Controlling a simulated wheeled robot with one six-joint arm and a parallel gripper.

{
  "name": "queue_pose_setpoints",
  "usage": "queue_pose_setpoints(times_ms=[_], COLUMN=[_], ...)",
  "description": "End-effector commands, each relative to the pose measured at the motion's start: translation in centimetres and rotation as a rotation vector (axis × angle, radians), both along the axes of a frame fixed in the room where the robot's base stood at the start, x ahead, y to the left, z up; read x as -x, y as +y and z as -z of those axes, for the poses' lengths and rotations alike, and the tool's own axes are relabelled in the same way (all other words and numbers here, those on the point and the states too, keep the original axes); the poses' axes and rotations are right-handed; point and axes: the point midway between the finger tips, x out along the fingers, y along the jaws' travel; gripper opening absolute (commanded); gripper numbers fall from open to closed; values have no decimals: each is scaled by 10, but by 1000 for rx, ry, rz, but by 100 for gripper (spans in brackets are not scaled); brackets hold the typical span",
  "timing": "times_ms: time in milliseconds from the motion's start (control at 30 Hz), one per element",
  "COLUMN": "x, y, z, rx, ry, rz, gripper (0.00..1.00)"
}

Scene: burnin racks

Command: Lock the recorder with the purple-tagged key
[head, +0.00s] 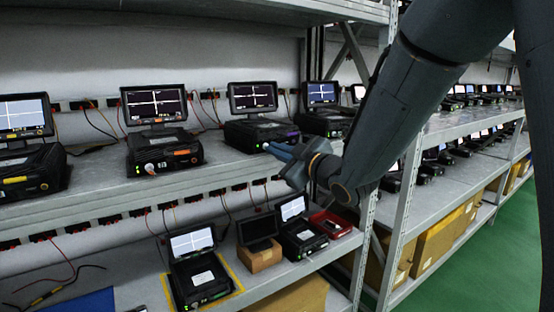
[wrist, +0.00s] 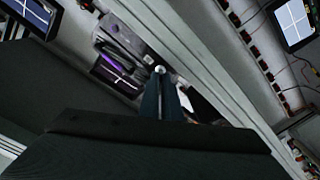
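The recorder with a purple label (head: 262,133) stands on the upper shelf, its screen (head: 253,97) lit above it. Its purple strip (wrist: 121,72) also shows in the wrist view. In the wrist view, my gripper's two fingers (wrist: 161,86) are nearly together, with a thin gap. A small round silver piece (wrist: 160,70), which looks like the key lock, shows right at their tips. The key is mostly hidden between the fingers, and I cannot tell its angle or its tag.
A recorder with an orange label (head: 165,151) stands to the left on the same upper shelf (head: 205,168). Another recorder (head: 325,122) is close on the right. The lower shelf holds recorders, a cardboard box (head: 259,256) and a red tray (head: 331,224). A rack upright (head: 402,200) stands to the right.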

Motion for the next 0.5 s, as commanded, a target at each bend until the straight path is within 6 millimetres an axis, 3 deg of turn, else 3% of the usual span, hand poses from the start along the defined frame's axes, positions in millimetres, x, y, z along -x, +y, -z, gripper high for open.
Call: queue_pose_setpoints(times_ms=[500], x=[0], y=[1], z=[0], rx=[151], ry=[-114], rz=[0], gripper=[0])
